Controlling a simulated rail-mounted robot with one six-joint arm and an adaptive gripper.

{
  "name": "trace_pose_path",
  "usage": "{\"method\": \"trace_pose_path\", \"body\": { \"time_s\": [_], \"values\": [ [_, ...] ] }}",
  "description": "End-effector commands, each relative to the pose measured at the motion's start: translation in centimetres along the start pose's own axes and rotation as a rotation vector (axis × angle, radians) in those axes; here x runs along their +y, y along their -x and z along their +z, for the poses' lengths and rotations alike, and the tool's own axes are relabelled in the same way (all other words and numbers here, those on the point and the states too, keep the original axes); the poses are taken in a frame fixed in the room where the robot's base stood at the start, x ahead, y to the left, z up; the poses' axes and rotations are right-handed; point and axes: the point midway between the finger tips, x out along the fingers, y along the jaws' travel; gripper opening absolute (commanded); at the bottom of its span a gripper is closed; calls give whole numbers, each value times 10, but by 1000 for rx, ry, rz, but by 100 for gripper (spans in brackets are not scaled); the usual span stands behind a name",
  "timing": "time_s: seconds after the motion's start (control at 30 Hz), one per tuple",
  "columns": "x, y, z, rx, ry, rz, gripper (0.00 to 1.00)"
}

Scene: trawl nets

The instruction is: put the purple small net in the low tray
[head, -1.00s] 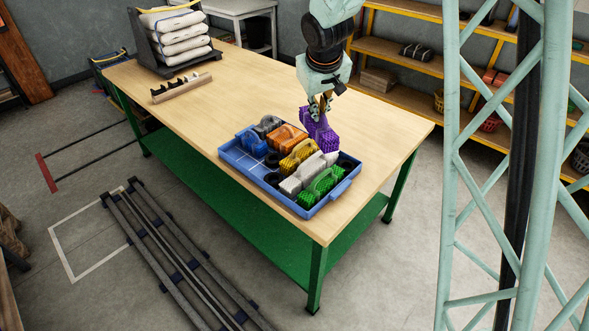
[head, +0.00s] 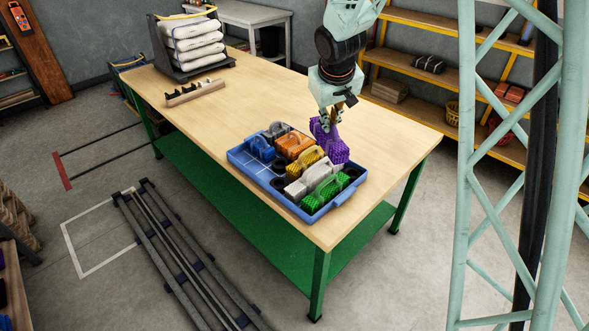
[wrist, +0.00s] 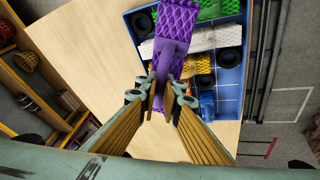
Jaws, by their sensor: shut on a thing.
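The purple small net (head: 328,139) is a bundle with a diamond mesh. My gripper (head: 334,117) is shut on it and holds it at the back right edge of the low tray. In the wrist view the net (wrist: 175,35) hangs from the closed fingertips (wrist: 162,100) and partly covers the tray's edge. I cannot tell whether it touches the tray or table. The low blue tray (head: 332,205) holds blue, grey, orange, yellow, white and green nets (head: 322,190) and black rings. A bare gridded patch of its floor (wrist: 287,104) shows in the wrist view.
The tray stands on a wooden table (head: 240,115) with a green lower shelf. A rack of white rolls (head: 190,45) and a pegged wooden bar (head: 195,92) stand at the table's far end. Yellow shelving (head: 425,80) is behind. The table left of the tray is clear.

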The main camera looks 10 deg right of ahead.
Motion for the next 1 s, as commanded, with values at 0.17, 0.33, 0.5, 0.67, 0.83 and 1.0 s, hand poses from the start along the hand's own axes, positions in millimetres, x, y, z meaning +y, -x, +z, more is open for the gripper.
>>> {"method": "trace_pose_path", "body": {
  "time_s": [0.17,0.33,0.5,0.67,0.83,1.0],
  "values": [
    [-21,-10,-2,6,32,-13,0],
    [-59,-27,-5,17,89,-35,0],
    [-110,-47,-6,33,166,-66,0],
    [-162,-65,-6,50,242,-98,0],
    [-213,-81,-3,66,316,-129,0],
    [-249,-91,1,79,369,-152,0]
  ]
}}
